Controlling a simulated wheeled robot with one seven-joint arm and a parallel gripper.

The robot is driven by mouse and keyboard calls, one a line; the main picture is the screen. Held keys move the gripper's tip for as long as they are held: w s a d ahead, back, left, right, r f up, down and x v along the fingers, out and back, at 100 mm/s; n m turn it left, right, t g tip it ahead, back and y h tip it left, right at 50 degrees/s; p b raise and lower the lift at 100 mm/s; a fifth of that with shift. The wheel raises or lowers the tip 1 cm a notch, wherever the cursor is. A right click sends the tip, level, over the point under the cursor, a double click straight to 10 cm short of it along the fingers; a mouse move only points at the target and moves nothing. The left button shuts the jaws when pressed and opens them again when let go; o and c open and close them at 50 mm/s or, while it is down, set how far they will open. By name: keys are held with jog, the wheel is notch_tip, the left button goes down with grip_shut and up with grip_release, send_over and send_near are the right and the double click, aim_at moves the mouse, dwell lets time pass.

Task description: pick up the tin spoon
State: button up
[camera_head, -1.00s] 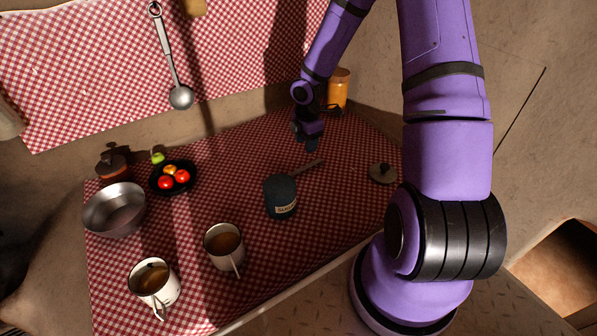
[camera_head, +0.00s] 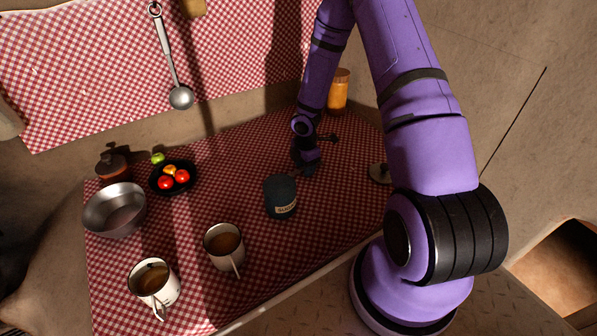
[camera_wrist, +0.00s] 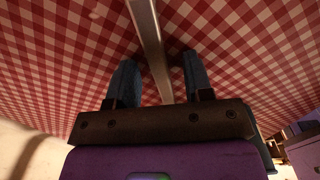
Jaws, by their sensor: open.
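A long, thin greyish metal strip (camera_wrist: 147,35), which looks like the handle of the tin spoon, lies over the red checked cloth in the wrist view. It runs down between the two fingers of my gripper (camera_wrist: 158,82), with a gap to each finger. Its ends are out of that view or hidden. In the head view my gripper (camera_head: 305,163) is low over the table, just behind the dark blue jar, and largely hides the strip. The gripper is open. Whether the fingertips touch the cloth cannot be told.
The labelled dark blue jar (camera_head: 280,196) stands close in front of my gripper. A lid (camera_head: 379,174) lies to the right, an orange jar (camera_head: 339,90) behind. Two mugs (camera_head: 222,246) (camera_head: 153,283), a metal bowl (camera_head: 115,210) and a fruit plate (camera_head: 173,178) are left. A ladle (camera_head: 180,97) hangs behind.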

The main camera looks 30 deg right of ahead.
grip_shut()
notch_tip(320, 180, up, 10)
jog(key=shift+a+f, duration=0.2)
jog(key=shift+f, duration=2.25)
jog(key=shift+a+f, duration=0.15)
jog(key=shift+f, duration=2.25)
